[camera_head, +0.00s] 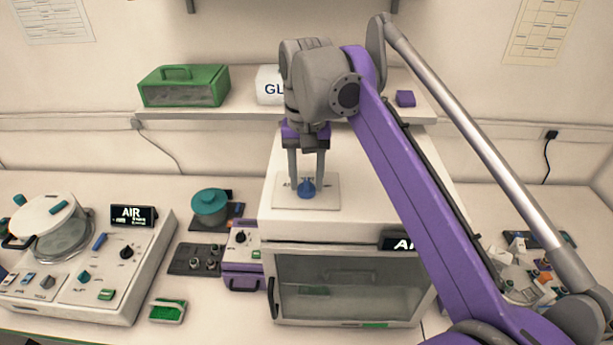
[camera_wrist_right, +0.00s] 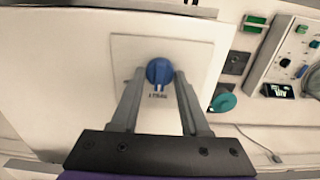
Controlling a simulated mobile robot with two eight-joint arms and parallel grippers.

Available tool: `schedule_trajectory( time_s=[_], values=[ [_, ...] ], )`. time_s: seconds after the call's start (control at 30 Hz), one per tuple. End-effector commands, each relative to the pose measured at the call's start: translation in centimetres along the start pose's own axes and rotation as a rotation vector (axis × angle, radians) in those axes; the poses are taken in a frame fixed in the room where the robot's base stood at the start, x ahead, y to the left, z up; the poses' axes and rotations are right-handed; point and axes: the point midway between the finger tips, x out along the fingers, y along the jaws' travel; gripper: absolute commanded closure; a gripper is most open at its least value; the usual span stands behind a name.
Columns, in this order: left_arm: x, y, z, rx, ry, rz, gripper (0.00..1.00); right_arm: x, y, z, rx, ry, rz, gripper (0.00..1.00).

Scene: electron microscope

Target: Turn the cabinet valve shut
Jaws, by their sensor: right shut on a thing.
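The cabinet valve is a blue knob (camera_head: 306,188) on a pale square plate (camera_head: 325,203) on top of the white cabinet (camera_head: 375,215). My right gripper (camera_head: 306,180) reaches down from above with its fingers on either side of the knob. In the right wrist view the blue knob (camera_wrist_right: 159,71) sits between the fingertips (camera_wrist_right: 159,76), and the gripper is shut on it. Lettering shows on the plate beside the knob, partly hidden by the fingers. My left gripper is not in view.
A shelf (camera_head: 240,113) behind the cabinet holds a green case (camera_head: 183,86) and a white box (camera_head: 269,85). Left of the cabinet stand a purple device (camera_head: 243,257), a teal-lidded pot (camera_head: 209,204) and a console (camera_head: 95,265) with an AIR display. Small clutter (camera_head: 525,270) lies at right.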

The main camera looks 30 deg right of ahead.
Motion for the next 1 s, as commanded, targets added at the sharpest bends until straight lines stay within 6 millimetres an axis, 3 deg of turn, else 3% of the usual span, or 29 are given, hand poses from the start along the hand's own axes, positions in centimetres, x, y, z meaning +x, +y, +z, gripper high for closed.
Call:
schedule_trajectory(
  time_s=[0.2,0.23,0.37,0.77,1.0],
  values=[
    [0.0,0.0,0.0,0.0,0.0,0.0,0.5,-0.1,0.0,0.0,-0.001,0.002,0.0,1.0],
    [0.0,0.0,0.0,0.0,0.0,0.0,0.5,-0.1,0.0,0.0,-0.001,0.002,0.0,0.49],
    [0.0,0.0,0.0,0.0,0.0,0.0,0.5,0.0,0.0,0.0,-0.001,0.001,0.0,0.26],
    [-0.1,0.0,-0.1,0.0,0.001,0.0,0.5,-0.6,0.0,-0.1,-0.001,0.001,0.0,0.24],
    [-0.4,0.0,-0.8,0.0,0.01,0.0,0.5,-5.0,0.0,-0.1,-0.001,0.003,-0.001,0.24]
  ],
)
